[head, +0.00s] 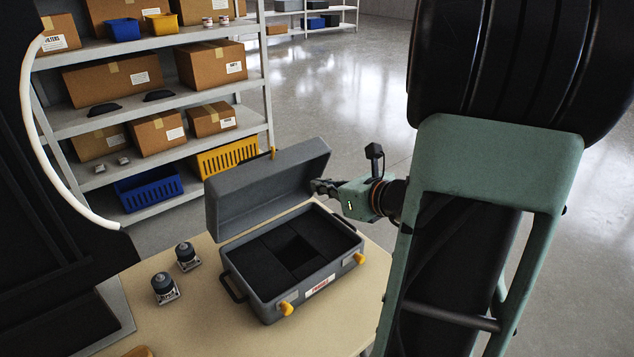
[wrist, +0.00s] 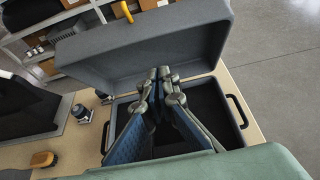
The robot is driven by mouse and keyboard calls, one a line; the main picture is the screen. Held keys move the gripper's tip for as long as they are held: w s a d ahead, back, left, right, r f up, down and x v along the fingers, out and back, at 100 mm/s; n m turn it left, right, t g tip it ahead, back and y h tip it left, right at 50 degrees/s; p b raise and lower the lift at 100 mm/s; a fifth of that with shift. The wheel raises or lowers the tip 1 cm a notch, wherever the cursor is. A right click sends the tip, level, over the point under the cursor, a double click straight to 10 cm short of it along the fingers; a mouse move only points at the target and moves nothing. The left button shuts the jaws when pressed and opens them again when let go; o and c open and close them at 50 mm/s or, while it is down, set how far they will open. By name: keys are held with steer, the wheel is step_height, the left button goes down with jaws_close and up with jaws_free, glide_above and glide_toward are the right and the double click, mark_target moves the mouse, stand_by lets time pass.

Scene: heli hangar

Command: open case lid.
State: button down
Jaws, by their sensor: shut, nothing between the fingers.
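A grey case (head: 296,293) with black foam inside stands on the table. Its lid (head: 262,184) is raised at the hinge and stands tilted up over the back edge. Yellow latches show on the case front, and another yellow piece shows at the lid's top edge. My gripper (head: 322,187) is at the lid's right end, close to its inner side. In the wrist view, my gripper (wrist: 166,78) is shut and empty, its fingertips in front of the lid (wrist: 150,50). I cannot tell whether they touch it. The open case (wrist: 234,130) lies below them.
The tan table (head: 200,320) carries two small dark-topped parts (head: 164,288) (head: 187,256) left of the case. Shelves (head: 235,115) with boxes and bins stand behind. Open floor (head: 350,100) lies beyond.

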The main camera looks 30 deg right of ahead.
mark_target(292, 166)
steer(key=w+a, duration=0.1)
steer(key=w, duration=0.6)
steer(key=shift+w+a+p, duration=0.25)
steer(key=shift+p, duration=0.1)
steer(key=shift+w+a+r+p, duration=0.1)
steer(key=shift+w+r+p, duration=0.2)
steer(key=shift+p, duration=0.3)
steer(key=shift+w+g+p, duration=0.25)
steer(key=shift+g+p, duration=0.05)
steer(key=shift+p, duration=0.1)
steer(key=shift+r, duration=0.1)
